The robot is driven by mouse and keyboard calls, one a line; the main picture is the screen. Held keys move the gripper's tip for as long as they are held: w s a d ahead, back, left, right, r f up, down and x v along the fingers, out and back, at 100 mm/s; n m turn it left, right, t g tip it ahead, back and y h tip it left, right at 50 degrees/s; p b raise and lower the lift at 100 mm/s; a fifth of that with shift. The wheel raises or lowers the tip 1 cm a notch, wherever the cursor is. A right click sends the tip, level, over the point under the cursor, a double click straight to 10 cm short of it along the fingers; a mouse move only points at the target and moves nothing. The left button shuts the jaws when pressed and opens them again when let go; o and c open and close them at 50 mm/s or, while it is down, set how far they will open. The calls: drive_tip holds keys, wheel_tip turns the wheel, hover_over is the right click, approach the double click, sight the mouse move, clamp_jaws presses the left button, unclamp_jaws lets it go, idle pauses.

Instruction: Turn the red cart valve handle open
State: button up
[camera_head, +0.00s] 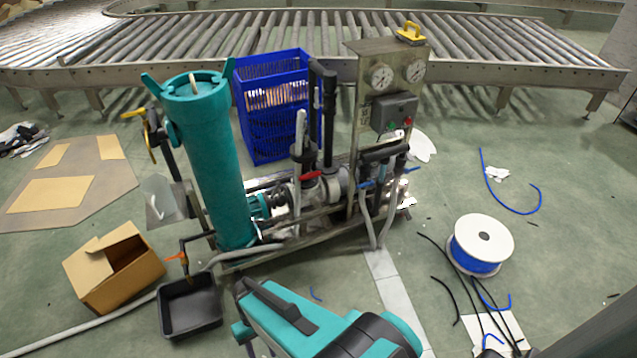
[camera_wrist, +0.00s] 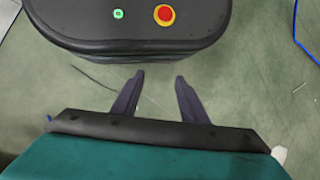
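The red valve handle (camera_head: 309,176) sits on the pipework in the middle of the cart (camera_head: 262,262) in the head view. It lies roughly level, tilted slightly, beside a dark vertical pipe. Whether the valve is open or closed I cannot tell. My gripper (camera_wrist: 160,76) shows in the wrist view with its two dark fingers apart and nothing between them. It is over bare green floor, away from the handle. The handle is not in the wrist view. In the head view my teal arm is at the bottom, in front of the cart, and the fingers cannot be made out.
A tall teal filter vessel (camera_head: 208,150) stands on the cart's left, a gauge panel (camera_head: 367,75) on its right. A black tray (camera_head: 190,308) and open cardboard box (camera_head: 112,268) lie front left. A cable spool (camera_head: 481,245) and loose cables lie right. A blue crate (camera_head: 262,125) stands behind.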

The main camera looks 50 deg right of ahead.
drive_tip(key=w+d+f+m+t+y+b, duration=0.3)
drive_tip(key=w+b, duration=0.3)
drive_tip(key=w, duration=0.3)
drive_tip(key=w+d+f+m+t+y+b, duration=0.25)
drive_tip(key=w+f+b, duration=0.2)
drive_tip(key=w, duration=0.45)
drive_tip(key=w+d+r+m+t+b, duration=0.1)
drive_tip(key=w+d+m+t+b, duration=0.1)
drive_tip(key=w+d+t+b, duration=0.5)
drive_tip(key=w+d+r+m+t+b, duration=0.1)
drive_tip(key=w+d+b, duration=0.35)
drive_tip(key=d, duration=0.65)
drive_tip(key=w+d+r+m+t+h+b, duration=0.1)
drive_tip(key=d+r+m+t+b, duration=0.2)
drive_tip(key=d, duration=0.7)
drive_tip(key=w+d+r+m+t+h+b, duration=0.1)
drive_tip(key=w+d+t+h+b, duration=0.3)
drive_tip(key=d, duration=0.7)
drive_tip(key=s+d+r+m+t+b, duration=0.1)
drive_tip(key=s+d+r+b, duration=0.1)
drive_tip(key=d, duration=0.4)
drive_tip(key=s+d+r+t+h+b, duration=0.1)
drive_tip(key=s+d+r+b, duration=0.2)
drive_tip(key=s+d, duration=0.2)
drive_tip(key=s+d+r+m+t+h+b, duration=0.1)
drive_tip(key=s+d+r+t+b, duration=0.1)
drive_tip(key=d, duration=0.7)
drive_tip(key=shift+s+d+r+m+b, duration=0.2)
drive_tip(key=shift+s+m+b, duration=0.15)
drive_tip(key=shift+s, duration=0.35)
